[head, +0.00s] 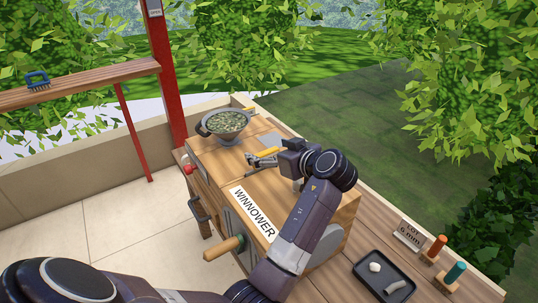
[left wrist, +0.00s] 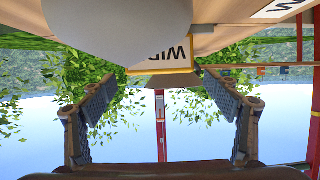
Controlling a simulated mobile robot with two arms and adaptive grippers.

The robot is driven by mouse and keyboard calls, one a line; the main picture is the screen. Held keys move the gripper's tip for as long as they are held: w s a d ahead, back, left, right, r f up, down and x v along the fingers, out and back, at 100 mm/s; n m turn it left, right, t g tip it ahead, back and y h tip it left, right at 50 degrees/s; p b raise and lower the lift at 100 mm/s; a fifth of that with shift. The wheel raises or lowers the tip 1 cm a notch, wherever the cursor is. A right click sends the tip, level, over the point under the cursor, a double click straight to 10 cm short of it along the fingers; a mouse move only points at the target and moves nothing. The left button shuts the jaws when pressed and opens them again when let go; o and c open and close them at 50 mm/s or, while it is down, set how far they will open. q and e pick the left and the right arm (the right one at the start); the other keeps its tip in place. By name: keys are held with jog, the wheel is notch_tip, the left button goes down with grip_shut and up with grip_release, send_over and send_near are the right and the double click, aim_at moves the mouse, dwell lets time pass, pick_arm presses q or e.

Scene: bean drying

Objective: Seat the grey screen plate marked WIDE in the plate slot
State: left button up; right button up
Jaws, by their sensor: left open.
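In the head view a small yellow tag (head: 267,152) lies on top of the winnower (head: 213,160), with a flat grey piece (head: 271,140) just behind it. In the left wrist view a yellow-edged tag (left wrist: 180,52) shows part of the word WIDE; the plate slot cannot be made out. My left gripper (head: 251,165) is close beside the tag, over the winnower top. In the left wrist view its fingers (left wrist: 158,88) are apart with nothing between them, and the tag appears above and beyond them. My right gripper is not in view.
A bowl of beans (head: 228,121) stands on the winnower's far end. A wooden crank handle (head: 224,248) sticks out in front. At the right are a black tray (head: 371,284) with pale pieces, a small sign (head: 408,234), and orange (head: 438,246) and teal (head: 454,273) handles.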

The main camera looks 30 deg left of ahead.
pick_arm(q)
notch_tip(320, 180, up, 8)
jog(key=shift+r, duration=0.25)
dwell(0.5)
